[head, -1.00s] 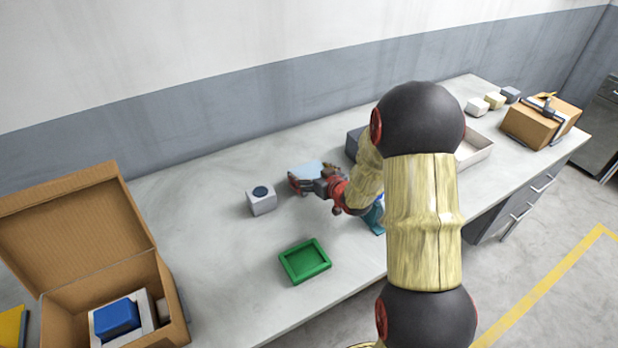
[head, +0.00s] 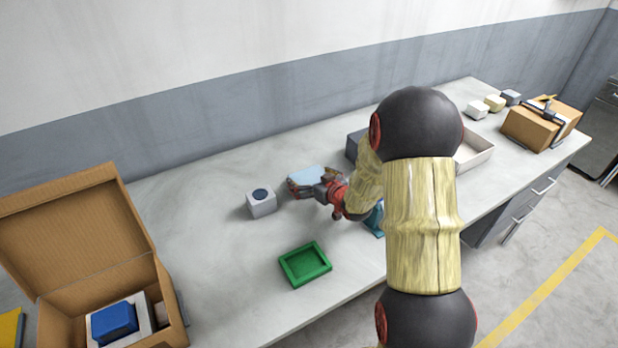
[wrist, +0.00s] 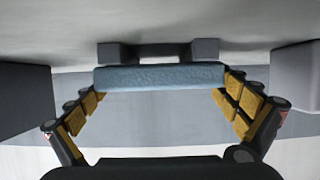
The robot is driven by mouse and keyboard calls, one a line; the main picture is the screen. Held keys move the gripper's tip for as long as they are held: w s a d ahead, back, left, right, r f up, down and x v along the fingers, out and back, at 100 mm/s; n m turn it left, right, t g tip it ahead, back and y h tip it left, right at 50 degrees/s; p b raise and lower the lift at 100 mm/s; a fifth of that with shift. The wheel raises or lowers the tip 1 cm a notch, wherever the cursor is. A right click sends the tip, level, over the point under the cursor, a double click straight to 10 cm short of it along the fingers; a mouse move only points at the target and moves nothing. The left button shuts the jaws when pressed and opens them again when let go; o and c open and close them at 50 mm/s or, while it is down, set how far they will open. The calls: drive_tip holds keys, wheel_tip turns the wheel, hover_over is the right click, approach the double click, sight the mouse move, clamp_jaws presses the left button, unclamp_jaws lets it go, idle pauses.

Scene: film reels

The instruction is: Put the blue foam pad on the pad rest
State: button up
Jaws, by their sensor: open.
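The light blue foam pad (head: 308,174) lies flat near the middle of the bench, partly covered by my gripper in the head view. In the wrist view, the pad (wrist: 160,77) spans the gap between my fingers, and two dark grey blocks (wrist: 120,53) joined by a bar show against its underside; that view appears upside down. I cannot tell for sure whether these blocks are the pad rest. My gripper (wrist: 161,82) is open, with one fingertip close beside each end of the pad. In the head view, my gripper (head: 308,188) reaches the pad from the right.
A light grey block with a dark round top (head: 261,203) stands left of the pad, and a dark grey box (head: 354,143) behind right. A green tray (head: 305,265) lies nearer the front edge. An open cardboard box (head: 75,275) is far left. Bench between them is clear.

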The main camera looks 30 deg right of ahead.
drive_tip(key=shift+s+r, duration=0.1)
drive_tip(key=shift+r, duration=0.15)
drive_tip(key=p+v, duration=0.3)
drive_tip(key=v, duration=0.8)
drive_tip(key=shift+s+r, duration=0.2)
drive_tip(key=shift+s, duration=0.05)
drive_tip(key=s+a+r+g+h, duration=0.2)
drive_tip(key=s+r, duration=0.1)
drive_tip(key=r, duration=0.3)
drive_tip(key=s+a+r+g+h, duration=0.1)
drive_tip(key=s+a+r+g, duration=0.1)
drive_tip(key=r, duration=0.4)
drive_tip(key=s+a+r+g+y, duration=0.1)
drive_tip(key=s+a+r+g, duration=0.1)
drive_tip(key=s+a, duration=0.5)
drive_tip(key=s+a+r+g+y, duration=0.1)
drive_tip(key=s+a, duration=0.6)
drive_tip(key=s, duration=0.8)
wheel_tip(320, 180, up, 3)
drive_tip(key=shift+f+g+y, duration=0.2)
drive_tip(key=shift+g+y, duration=0.1)
drive_tip(key=shift+g, duration=0.2)
drive_tip(key=shift+a, duration=0.15)
